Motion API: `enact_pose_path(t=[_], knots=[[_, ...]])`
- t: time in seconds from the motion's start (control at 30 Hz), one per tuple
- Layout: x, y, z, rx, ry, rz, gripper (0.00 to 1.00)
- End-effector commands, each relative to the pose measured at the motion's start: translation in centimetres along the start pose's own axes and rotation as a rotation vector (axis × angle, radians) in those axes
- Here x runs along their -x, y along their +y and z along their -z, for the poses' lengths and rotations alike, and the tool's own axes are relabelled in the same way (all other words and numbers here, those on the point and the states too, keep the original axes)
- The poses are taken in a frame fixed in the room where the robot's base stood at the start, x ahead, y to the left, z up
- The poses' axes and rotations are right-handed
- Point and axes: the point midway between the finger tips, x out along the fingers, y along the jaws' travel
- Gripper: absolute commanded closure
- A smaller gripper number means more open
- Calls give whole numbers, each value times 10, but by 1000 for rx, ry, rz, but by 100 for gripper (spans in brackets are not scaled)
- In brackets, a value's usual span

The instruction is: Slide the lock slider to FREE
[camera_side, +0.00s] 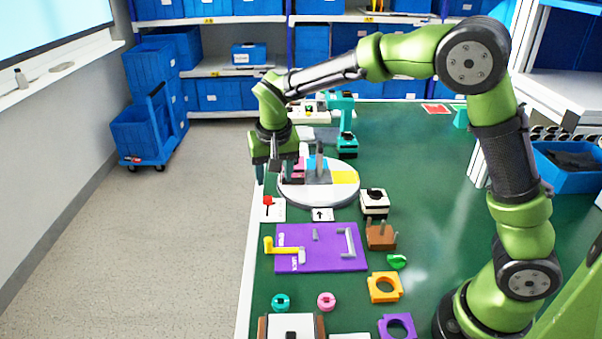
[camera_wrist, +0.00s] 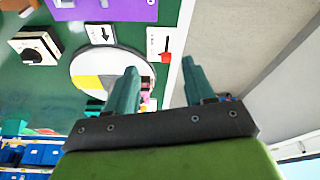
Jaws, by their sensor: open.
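My gripper (camera_side: 274,176) is open and empty, pointing down above the table's left edge, beside the round board. In the wrist view its two teal fingers (camera_wrist: 159,72) stand apart with nothing between them. A small white plate with a red slider (camera_side: 267,201) and a thin dark slot lies at the table edge, just nearer the camera than the gripper. The red slider also shows in the wrist view (camera_wrist: 164,56), beyond the fingertips and apart from them. Its lettering is too small to read. A white box with a black rotary knob (camera_side: 374,198) stands to the right.
A round white board with coloured sectors (camera_side: 335,194) lies close beside the gripper. A card with an arrow (camera_side: 322,215) lies nearby. A purple panel (camera_side: 335,262) with a yellow lever and grey handles is nearer the camera. The table's right middle is clear.

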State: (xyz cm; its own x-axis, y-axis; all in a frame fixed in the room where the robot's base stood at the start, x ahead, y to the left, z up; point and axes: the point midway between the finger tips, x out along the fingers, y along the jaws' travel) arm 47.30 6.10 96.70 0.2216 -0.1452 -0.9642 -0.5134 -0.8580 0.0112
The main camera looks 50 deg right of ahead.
Motion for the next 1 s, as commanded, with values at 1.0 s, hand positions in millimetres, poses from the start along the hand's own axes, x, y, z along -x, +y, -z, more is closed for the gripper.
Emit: enact_pose_path(t=[1.0], knots=[[-129, -7, 61, -237, 120, -72, 47]])
